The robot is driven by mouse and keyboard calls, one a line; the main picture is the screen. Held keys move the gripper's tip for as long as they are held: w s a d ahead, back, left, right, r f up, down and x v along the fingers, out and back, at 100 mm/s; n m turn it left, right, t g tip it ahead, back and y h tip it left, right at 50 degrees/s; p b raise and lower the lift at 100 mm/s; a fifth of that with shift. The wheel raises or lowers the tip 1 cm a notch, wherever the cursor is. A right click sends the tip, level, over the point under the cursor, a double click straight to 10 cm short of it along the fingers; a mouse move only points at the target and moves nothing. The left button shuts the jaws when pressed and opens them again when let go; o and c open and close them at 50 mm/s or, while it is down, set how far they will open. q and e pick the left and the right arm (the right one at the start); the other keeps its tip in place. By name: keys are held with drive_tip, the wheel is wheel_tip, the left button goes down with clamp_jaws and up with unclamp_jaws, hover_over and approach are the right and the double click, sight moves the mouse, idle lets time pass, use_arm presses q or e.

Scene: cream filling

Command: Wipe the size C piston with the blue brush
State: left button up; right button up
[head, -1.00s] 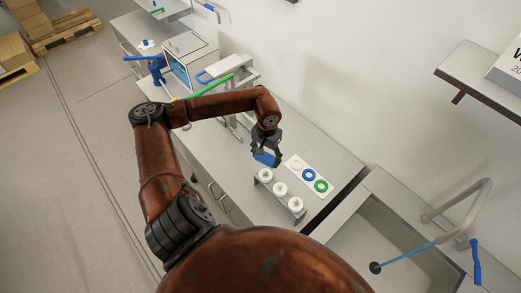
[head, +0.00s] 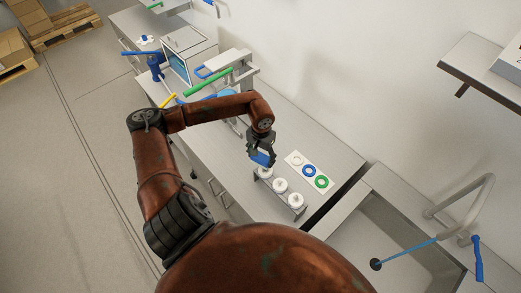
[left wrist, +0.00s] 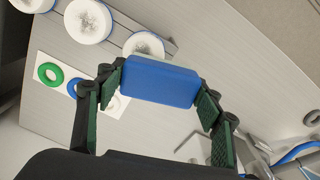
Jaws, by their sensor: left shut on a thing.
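My left gripper (head: 262,152) is shut on the blue brush (head: 261,158), a small blue block. The left wrist view shows the brush (left wrist: 160,82) between the two green-padded fingers. Three white pistons stand in a row on a metal rack: one close below the brush (head: 265,173), a middle one (head: 280,185) and one at the right end (head: 296,200). The left wrist view shows the piston nearest the brush (left wrist: 143,45) just beyond it; I cannot tell whether they touch. No size letters are readable. My right gripper is not in view.
A white card with white, blue and green rings (head: 322,182) lies behind the pistons on the counter. A metal press with a green handle (head: 208,82) stands left. A sink (head: 350,240) with a blue-handled rod is at right.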

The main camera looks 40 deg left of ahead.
sight(268, 173)
use_arm(q)
drive_tip(key=shift+f, duration=0.55)
drive_tip(key=shift+d+f, duration=0.5)
drive_tip(key=shift+d, duration=0.1)
drive_tip(key=shift+c, duration=0.6)
drive_tip(key=shift+s+d+p, duration=0.15)
drive_tip(key=shift+d+p, duration=0.55)
drive_tip(key=shift+d, duration=0.45)
drive_tip(key=shift+s+d+p, duration=0.1)
drive_tip(key=shift+d+p, duration=0.55)
drive_tip(key=shift+d, duration=0.45)
drive_tip(key=shift+d+r+p, duration=0.1)
drive_tip(key=shift+d+p, duration=0.1)
drive_tip(key=shift+p, duration=0.2)
drive_tip(key=shift+a, duration=0.2)
drive_tip(key=shift+a+f+b, duration=0.35)
drive_tip(key=shift+a, duration=0.15)
drive_tip(key=shift+w+a+b, duration=0.15)
drive_tip(key=shift+a+b, duration=0.45)
drive_tip(key=shift+a, duration=0.55)
drive_tip(key=shift+w+a+b, duration=0.1)
drive_tip(key=shift+a+b, duration=0.45)
drive_tip(key=shift+a, duration=0.6)
drive_tip(key=shift+a+r, duration=0.1)
drive_tip(key=shift+r, duration=0.25)
wheel_tip(268, 173, up, 4)
drive_tip(key=shift+r+p, duration=0.2)
drive_tip(key=shift+p, duration=0.5)
drive_tip(key=shift+r+p, duration=0.45)
drive_tip(key=shift+r, duration=1.4)
